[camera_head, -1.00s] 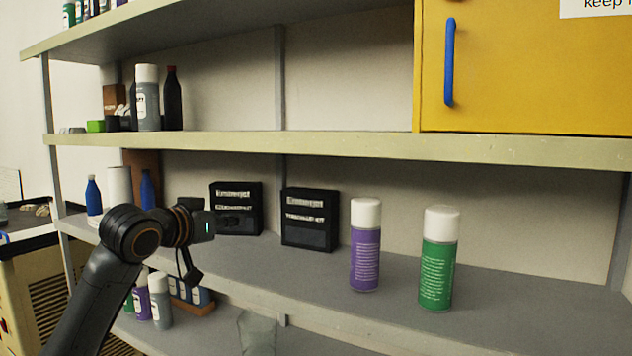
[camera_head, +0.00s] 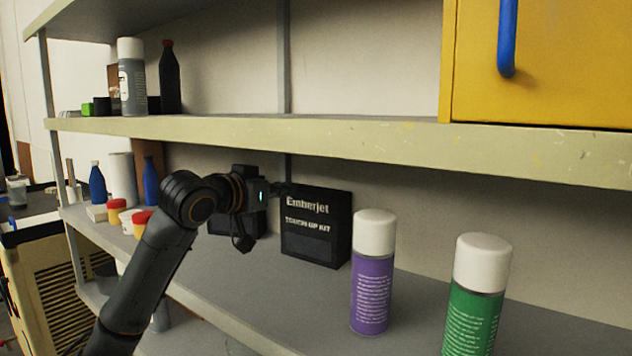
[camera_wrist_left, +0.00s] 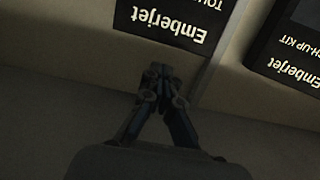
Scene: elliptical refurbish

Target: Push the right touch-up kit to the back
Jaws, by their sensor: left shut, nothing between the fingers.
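The right touch-up kit (camera_head: 316,232) is an upright black box with white "Emberjet" lettering on the middle shelf. It shows upside down in the left wrist view (camera_wrist_left: 180,22). The left kit (camera_head: 228,224) stands beside it, partly hidden behind my arm; its label shows at the right of the wrist view (camera_wrist_left: 295,52). My left gripper (camera_head: 284,188) is at the upper left edge of the right kit. In the wrist view its fingers (camera_wrist_left: 158,72) are together and empty, by the kit's top edge. I cannot tell whether they touch it. My right gripper is not in view.
A purple can (camera_head: 372,280) and a green can (camera_head: 474,305) stand right of the kits, nearer the front. The upper shelf board (camera_head: 330,138) runs above my gripper. Blue bottles (camera_head: 97,183) and small red-and-yellow containers (camera_head: 116,211) stand at the left.

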